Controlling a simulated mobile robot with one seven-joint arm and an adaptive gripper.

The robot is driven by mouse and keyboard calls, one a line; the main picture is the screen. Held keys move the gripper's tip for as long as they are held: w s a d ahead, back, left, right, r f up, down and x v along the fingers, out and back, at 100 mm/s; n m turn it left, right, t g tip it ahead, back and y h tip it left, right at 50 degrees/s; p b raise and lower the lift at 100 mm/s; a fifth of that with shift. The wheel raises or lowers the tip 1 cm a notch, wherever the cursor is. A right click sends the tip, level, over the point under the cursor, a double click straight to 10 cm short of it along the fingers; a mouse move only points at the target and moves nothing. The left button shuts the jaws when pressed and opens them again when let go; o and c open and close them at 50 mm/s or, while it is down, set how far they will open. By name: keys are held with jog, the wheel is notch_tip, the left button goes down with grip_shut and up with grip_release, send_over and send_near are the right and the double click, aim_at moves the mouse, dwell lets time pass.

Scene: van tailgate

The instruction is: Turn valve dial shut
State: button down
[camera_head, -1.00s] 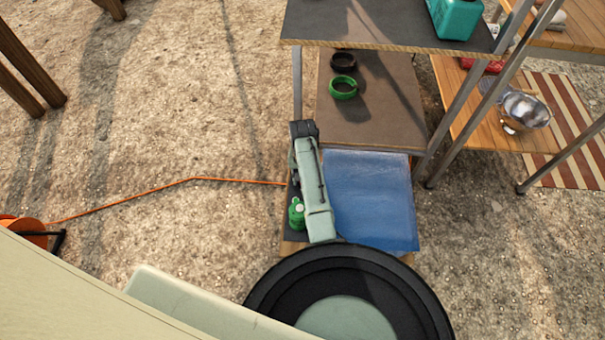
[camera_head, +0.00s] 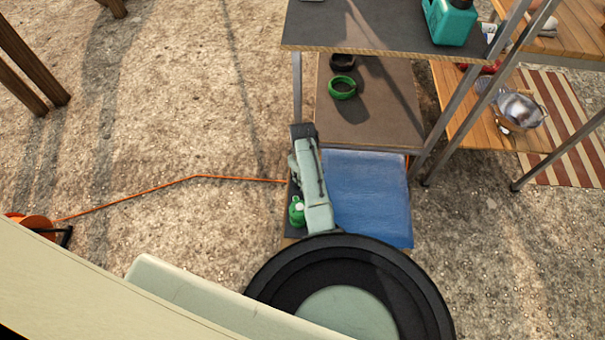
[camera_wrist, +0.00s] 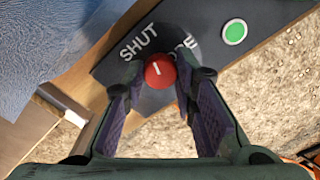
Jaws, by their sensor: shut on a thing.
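The valve dial (camera_wrist: 160,71) is a round red knob with a white pointer line, on a dark panel (camera_wrist: 125,72) in the wrist view. The line points up and slightly left, between the white words SHUT (camera_wrist: 139,42) and OPEN (camera_wrist: 187,43). The word OPEN is partly hidden by the dial and my right finger. My gripper (camera_wrist: 161,82) has its two fingertips on either side of the dial and is shut on it. In the head view my arm covers the dial.
A blue sheet (camera_head: 370,195) lies right of my arm in the head view. A green bottle-like object (camera_head: 297,211) stands left of it. A green ring (camera_head: 342,88) lies on a brown board beyond. An orange cable (camera_head: 165,190) crosses the ground. A green disc (camera_wrist: 235,31) is on the panel.

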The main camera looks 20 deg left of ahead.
jog(key=shift+n+p, duration=0.4)
jog(key=shift+n, duration=1.8)
jog(key=c, duration=1.3)
grip_release()
jog(key=shift+r, duration=0.1)
notch_tip(320, 180, up, 12)
